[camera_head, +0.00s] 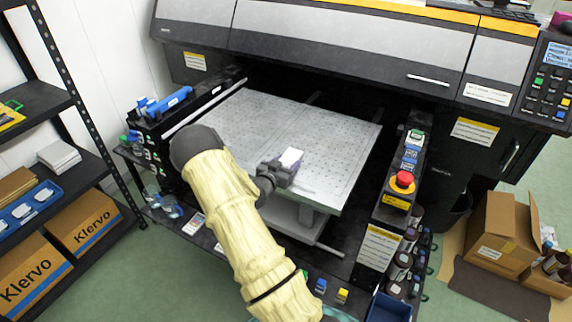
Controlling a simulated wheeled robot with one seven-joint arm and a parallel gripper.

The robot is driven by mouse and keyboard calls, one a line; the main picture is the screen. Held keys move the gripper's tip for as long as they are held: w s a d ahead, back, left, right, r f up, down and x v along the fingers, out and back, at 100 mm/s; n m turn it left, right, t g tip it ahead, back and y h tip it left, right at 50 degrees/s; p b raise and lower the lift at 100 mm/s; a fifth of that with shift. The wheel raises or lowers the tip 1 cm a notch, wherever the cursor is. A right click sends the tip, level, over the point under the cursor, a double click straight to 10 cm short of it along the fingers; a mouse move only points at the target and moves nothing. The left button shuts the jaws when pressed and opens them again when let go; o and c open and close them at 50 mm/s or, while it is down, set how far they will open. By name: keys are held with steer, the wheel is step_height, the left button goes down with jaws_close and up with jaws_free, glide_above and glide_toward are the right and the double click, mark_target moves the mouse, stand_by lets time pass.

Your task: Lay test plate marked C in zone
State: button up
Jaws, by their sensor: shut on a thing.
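My gripper (283,171) is over the front middle part of the grey perforated printer bed (330,132). It is shut on a small white plate (291,157), whose far end sticks out past the fingers. No letter can be read on the plate at this size. I cannot tell whether the plate touches the bed or is held just above it. No outlined zone can be made out on the bed; my gripper and arm hide part of its front left.
A control post with a red emergency button (402,180) stands right of the bed. A rail with a blue tool (168,101) runs along the left. The printer body (330,40) overhangs the back. Dark bottles (400,262) stand at front right. Most of the bed is bare.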

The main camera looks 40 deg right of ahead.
steer(key=shift+s+a+f, duration=0.15)
steer(key=shift+a+f, duration=0.05)
steer(key=shift+f, duration=0.45)
steer(key=o, duration=1)
steer(key=shift+s+f, duration=0.1)
steer(key=shift+f, duration=0.05)
steer(key=shift+r+p, duration=0.65)
steer(key=b+v, duration=0.2)
steer(key=v, duration=0.9)
steer(key=shift+a+r, duration=0.3)
steer(key=shift+r, duration=0.05)
steer(key=shift+a, duration=0.15)
